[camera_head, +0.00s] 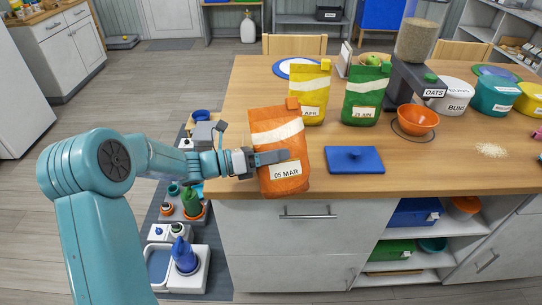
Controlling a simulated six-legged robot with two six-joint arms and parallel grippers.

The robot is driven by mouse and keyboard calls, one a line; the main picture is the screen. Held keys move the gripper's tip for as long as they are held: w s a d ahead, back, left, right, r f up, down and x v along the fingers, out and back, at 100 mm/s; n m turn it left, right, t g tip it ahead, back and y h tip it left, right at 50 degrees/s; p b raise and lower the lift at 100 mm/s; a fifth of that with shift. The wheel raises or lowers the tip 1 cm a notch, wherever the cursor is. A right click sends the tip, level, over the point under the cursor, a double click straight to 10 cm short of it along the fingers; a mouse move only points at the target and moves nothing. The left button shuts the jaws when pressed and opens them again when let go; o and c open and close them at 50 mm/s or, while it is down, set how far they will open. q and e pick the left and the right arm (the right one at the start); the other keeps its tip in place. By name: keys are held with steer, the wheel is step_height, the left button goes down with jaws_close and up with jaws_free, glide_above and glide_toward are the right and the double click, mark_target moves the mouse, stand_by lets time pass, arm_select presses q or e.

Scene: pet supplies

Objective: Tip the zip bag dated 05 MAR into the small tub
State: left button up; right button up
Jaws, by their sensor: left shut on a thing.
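The orange zip bag (280,130) carries a white label reading 05 MAR. It is nearly upright, slightly tilted, at the table's near left edge. My left gripper (272,157) reaches in from the left and is shut on the bag's side; a finger lies across its front. I cannot tell whether the bag's base touches the table. White (452,97), teal (492,97) and yellow (531,100) tubs stand at the right; I cannot tell which is the small tub. The white one's label seems to read BUNI. My right gripper is not in view.
Yellow (310,92) and green (366,97) bags stand behind the orange one. A flat blue lid (354,161) lies to its right. An orange bowl (417,119) sits under the OATS dispenser (404,82). Crumbs (490,150) lie on the right of the wooden table (440,165).

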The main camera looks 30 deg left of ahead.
mark_target(274, 144)
arm_select(q)
steer(key=shift+w, duration=0.1)
step_height(274, 144, up, 3)
steer(key=m+b, duration=0.5)
steer(key=shift+f+m, duration=0.15)
steer(key=shift+m, duration=0.25)
steer(key=shift+r+m, duration=0.3)
steer(key=shift+r, duration=0.35)
steer(key=shift+s, duration=0.2)
